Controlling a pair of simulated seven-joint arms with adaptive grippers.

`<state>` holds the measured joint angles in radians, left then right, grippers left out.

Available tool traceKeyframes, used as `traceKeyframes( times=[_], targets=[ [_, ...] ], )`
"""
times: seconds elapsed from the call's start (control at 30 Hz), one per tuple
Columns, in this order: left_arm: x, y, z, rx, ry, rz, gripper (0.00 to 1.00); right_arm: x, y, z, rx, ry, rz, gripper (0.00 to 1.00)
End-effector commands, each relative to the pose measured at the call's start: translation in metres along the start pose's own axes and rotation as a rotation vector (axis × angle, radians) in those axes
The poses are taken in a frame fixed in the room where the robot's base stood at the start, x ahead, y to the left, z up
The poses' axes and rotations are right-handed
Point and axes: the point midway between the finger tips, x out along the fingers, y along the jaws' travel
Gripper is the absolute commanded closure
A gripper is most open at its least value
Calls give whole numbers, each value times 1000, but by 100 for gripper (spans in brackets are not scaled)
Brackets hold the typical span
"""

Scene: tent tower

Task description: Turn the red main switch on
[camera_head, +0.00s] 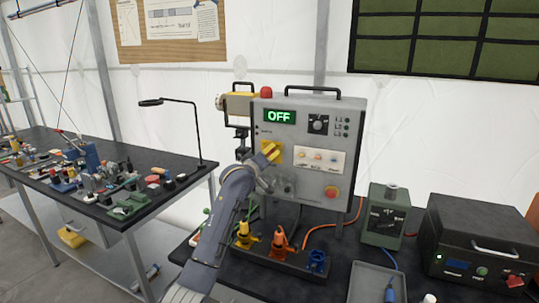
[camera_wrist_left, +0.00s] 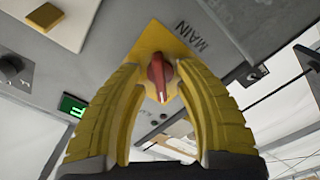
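The grey control panel (camera_head: 347,158) stands upright on the dark bench, and its green display (camera_head: 280,116) reads OFF. The red main switch (camera_wrist_left: 158,76) is a small knob on a yellow plate (camera_wrist_left: 160,42) marked MAIN in the left wrist view. In the head view the switch is hidden behind my left gripper (camera_head: 271,152), which reaches the panel's left side. In the left wrist view my left gripper (camera_wrist_left: 158,72) has its yellow fingers apart, one on each side of the knob. Gaps show between knob and fingers; contact at the tips is unclear. My right gripper is not in view.
A black dial (camera_head: 319,124) and a red button (camera_head: 332,192) are on the panel. Orange (camera_head: 281,243) and yellow (camera_head: 245,236) plugs stand below it. A green box (camera_head: 386,215), a black unit (camera_head: 478,245) and a grey tray (camera_head: 376,283) are to the right.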

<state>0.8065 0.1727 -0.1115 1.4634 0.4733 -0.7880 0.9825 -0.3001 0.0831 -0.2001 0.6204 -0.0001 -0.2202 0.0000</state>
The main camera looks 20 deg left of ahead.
Motion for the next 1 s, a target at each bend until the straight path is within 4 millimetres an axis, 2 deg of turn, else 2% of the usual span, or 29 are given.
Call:
traceKeyframes(
  times=[0.2, 0.57, 0.87, 1.0],
  targets=[
    [8, 0, 0, 0, 0, 0, 67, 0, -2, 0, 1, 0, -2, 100],
    [10, 0, 0, 0, 0, 0, 65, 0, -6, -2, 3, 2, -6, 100],
    [9, 0, 0, 0, 0, 0, 100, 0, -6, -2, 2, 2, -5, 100],
    [9, 0, 0, 0, 0, 0, 100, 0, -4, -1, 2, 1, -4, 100]
  ],
)
